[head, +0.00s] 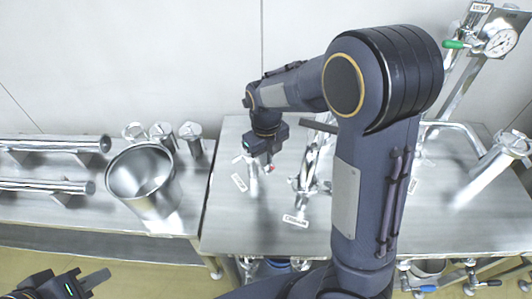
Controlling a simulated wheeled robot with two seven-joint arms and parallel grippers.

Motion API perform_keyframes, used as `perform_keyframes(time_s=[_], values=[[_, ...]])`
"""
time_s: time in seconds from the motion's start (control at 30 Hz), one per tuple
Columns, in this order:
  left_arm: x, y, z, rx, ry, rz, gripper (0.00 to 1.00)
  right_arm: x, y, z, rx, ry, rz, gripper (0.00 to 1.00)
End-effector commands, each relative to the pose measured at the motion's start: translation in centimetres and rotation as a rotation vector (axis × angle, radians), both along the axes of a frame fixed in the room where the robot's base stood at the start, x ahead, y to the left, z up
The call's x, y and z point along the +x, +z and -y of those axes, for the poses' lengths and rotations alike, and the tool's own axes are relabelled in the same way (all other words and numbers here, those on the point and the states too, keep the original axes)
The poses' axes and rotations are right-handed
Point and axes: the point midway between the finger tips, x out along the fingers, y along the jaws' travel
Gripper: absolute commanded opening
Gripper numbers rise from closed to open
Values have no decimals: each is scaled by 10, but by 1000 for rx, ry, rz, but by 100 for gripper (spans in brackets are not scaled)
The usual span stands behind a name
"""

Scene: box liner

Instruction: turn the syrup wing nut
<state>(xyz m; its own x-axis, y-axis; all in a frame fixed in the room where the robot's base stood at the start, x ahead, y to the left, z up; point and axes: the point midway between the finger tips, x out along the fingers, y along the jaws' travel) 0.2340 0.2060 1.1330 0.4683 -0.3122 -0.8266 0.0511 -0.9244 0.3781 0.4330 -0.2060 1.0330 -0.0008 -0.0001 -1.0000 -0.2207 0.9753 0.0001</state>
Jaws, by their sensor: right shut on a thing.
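My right gripper (260,160) points down over the left part of the right-hand steel table and is shut on a small fitting, which I take to be the syrup wing nut. The jaws mostly hide the nut, and its turn angle cannot be made out. A short steel pipe (254,188) stands below the jaws, beside a small tilted white label (239,182) too small to read surely. My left gripper (92,281) is low at the left corner, away from the tables, with no thing seen in it; its jaw gap is unclear.
A steel pipe assembly (312,165) stands just right of the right gripper, behind my arm. A pressure gauge (500,42) with a green-handled valve (454,44) is at upper right.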

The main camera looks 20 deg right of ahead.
Motion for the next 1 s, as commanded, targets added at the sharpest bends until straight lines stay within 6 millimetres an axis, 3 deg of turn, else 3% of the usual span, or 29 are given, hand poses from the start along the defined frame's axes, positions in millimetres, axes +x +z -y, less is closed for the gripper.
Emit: perform_keyframes(time_s=[0.53, 0.6, 0.73, 1.0], values=[[0, 3, 0, 0, 0, 0, 28, 1, 1, 0, 0, -29, 4, 0], [0, 3, 0, 0, 0, 0, 28, 1, 1, 0, 0, -28, 4, 13], [0, 2, 0, 0, 0, 0, 28, 1, 1, 0, 0, -28, 3, 28], [0, 2, 0, 0, 0, 0, 28, 1, 1, 0, 0, -27, 2, 28]])
